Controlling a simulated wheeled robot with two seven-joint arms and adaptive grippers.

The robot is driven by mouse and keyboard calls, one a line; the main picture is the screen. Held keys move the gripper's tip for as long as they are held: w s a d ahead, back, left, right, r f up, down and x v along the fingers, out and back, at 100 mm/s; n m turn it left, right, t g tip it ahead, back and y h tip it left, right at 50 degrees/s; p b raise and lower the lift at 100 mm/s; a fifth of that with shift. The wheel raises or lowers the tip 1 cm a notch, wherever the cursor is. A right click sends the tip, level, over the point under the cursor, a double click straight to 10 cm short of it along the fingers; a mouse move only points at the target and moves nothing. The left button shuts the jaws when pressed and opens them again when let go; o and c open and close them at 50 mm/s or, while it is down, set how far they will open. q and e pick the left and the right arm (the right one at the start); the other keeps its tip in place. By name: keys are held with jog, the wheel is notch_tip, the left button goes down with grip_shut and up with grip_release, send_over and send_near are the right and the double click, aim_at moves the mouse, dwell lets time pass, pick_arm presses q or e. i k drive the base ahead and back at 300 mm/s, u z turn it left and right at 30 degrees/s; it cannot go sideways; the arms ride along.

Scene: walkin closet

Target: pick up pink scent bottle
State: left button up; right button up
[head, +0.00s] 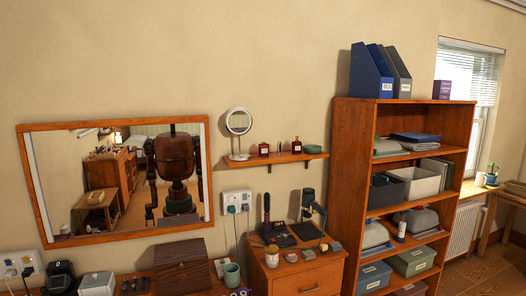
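A small dark-red or pinkish bottle with a pale label (264,149) stands upright on the small wooden wall shelf (275,159), in the middle of the head view. It is the closest match to the pink scent bottle, though its exact colour is hard to tell at this size. A brown bottle with a dark cap (296,146) stands to its right on the same shelf. Neither of my grippers is directly in view; only my body and arms show, reflected in the wall mirror (110,238).
A round vanity mirror (238,121) stands left of the bottle, and a green bowl (312,149) sits at the shelf's right end. A wooden drawer unit (310,281) with a brush and lamp stands below. A tall bookcase (350,200) rises close on the right.

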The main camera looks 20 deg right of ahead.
aim_at(264, 148)
jog(key=z, duration=0.8)
jog(key=i, duration=0.7)
jog(key=z, duration=1)
jog(key=i, duration=1.4)
jog(key=u, duration=1.15)
jog(key=i, duration=0.55)
jog(key=u, duration=0.65)
